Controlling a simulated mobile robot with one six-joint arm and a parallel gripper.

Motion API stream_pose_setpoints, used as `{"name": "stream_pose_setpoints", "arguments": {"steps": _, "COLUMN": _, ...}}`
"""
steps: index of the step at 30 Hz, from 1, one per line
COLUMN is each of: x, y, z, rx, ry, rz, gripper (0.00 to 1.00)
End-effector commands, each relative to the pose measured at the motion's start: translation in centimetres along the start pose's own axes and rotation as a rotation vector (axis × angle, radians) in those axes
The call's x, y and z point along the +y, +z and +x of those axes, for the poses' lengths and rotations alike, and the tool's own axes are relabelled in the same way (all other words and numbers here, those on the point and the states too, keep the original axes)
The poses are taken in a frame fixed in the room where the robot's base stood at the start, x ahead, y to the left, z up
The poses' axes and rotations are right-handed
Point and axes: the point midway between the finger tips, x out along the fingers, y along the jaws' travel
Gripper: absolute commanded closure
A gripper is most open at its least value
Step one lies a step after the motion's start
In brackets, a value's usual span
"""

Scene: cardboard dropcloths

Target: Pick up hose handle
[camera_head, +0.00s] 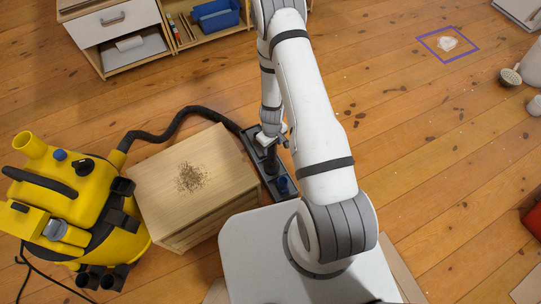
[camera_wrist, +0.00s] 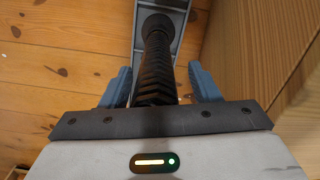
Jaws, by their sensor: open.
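The hose handle is a black ribbed grip (camera_wrist: 157,66) in the middle of the wrist view, joined to a round black piece at the top. In the head view the dark handle (camera_head: 271,158) stands in a long dark grey tray (camera_head: 277,190) beside the wooden box. My gripper (camera_wrist: 160,78) is open, with one blue-grey finger on each side of the handle and a visible gap on both sides. In the head view my gripper (camera_head: 270,140) is over the tray, and my arm hides part of this area.
A wooden box (camera_head: 215,165) with dark debris on top stands left of the tray. A yellow vacuum (camera_head: 75,195) with a black hose (camera_head: 165,132) is farther left. A white drawer cabinet (camera_head: 112,22) stands at the back. The wooden floor at right is mostly free.

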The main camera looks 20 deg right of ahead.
Motion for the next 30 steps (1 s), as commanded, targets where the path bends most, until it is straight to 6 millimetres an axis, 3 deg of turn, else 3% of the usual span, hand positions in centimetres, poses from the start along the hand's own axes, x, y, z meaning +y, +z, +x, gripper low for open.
{"name": "stream_pose_setpoints", "arguments": {"steps": 3, "x": 0.4, "y": -0.1, "z": 2.4, "rx": -0.002, "ry": -0.001, "rz": 0.002, "gripper": 0.44}}
{"name": "stream_pose_setpoints", "arguments": {"steps": 7, "x": 0.4, "y": -0.2, "z": 3.8, "rx": 0.0, "ry": -0.001, "rz": 0.002, "gripper": 0.44}}
{"name": "stream_pose_setpoints", "arguments": {"steps": 17, "x": 0.4, "y": -0.2, "z": 3.9, "rx": -0.001, "ry": -0.001, "rz": 0.001, "gripper": 0.44}}
{"name": "stream_pose_setpoints", "arguments": {"steps": 30, "x": 0.4, "y": -0.1, "z": 3.9, "rx": -0.001, "ry": -0.001, "rz": 0.002, "gripper": 0.8}}
